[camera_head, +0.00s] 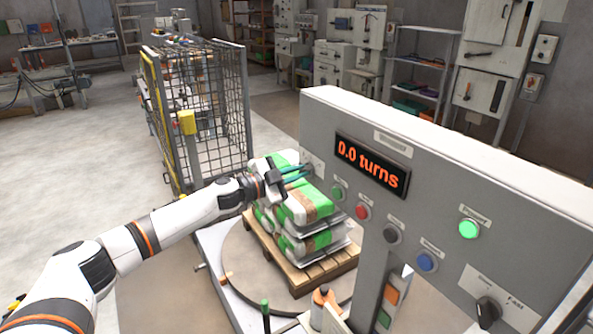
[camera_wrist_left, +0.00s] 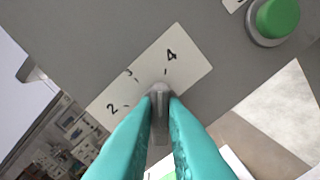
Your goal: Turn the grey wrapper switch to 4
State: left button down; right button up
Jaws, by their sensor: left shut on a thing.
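The grey wrapper switch (camera_wrist_left: 160,98) sits on a pale plate (camera_wrist_left: 190,62) marked 2, 3 and 4. My left gripper (camera_wrist_left: 160,112) is shut on the switch, with one teal finger on each side of it. The fingers hide much of the knob, and I cannot tell exactly which mark it points to; its visible end is near the 3 and 4 ticks. In the head view my left gripper (camera_head: 294,173) reaches the left end of the grey control panel (camera_head: 440,150). The display (camera_head: 372,164) reads 0.0 turns. My right gripper is not in view.
Green, red, black and blue buttons and a lit green lamp (camera_head: 469,229) line the panel. A black selector (camera_head: 487,310) is at its lower right. Stacked bags (camera_head: 305,215) on a pallet (camera_head: 310,272) stand behind my left gripper. A mesh cage (camera_head: 215,110) stands farther back.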

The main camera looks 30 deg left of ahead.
pick_arm(q)
jog(key=shift+m, duration=0.8)
jog(key=c, duration=1.5)
grip_release()
jog(key=shift+o, duration=0.2)
jog(key=shift+s, duration=0.1)
jog(key=b+v, duration=0.4)
jog(key=v, duration=0.8)
